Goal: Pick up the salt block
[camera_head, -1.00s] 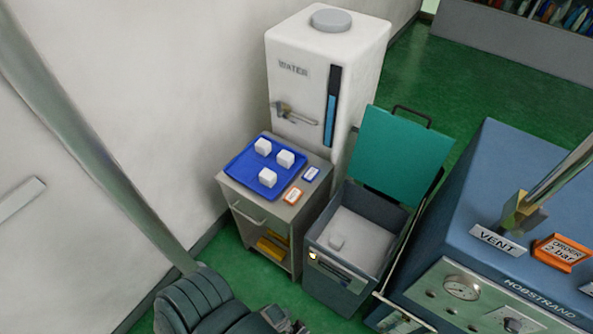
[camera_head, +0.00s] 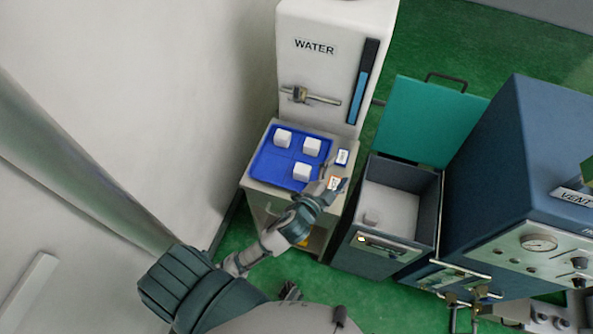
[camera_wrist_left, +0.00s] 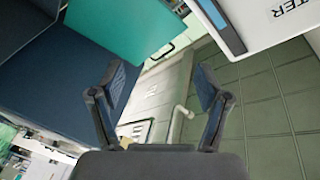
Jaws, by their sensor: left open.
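Three white blocks, which look like salt blocks, sit apart on a blue tray (camera_head: 272,163): a back left block (camera_head: 282,139), a back right block (camera_head: 311,147) and a front block (camera_head: 302,172). My left gripper (camera_head: 333,183) is over the cart's front right corner, right of the front block, and partly covers an orange-edged card. In the left wrist view my left gripper (camera_wrist_left: 160,85) is open with nothing between its fingers. No block shows there. My right gripper is out of view.
The tray rests on a grey cart (camera_head: 257,190) beside a blue-edged card (camera_head: 342,157). A white WATER tank (camera_head: 310,70) with a tap stands behind it. The open bin's teal lid (camera_head: 425,115) stands up to the right. A blue machine (camera_head: 540,150) is at far right.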

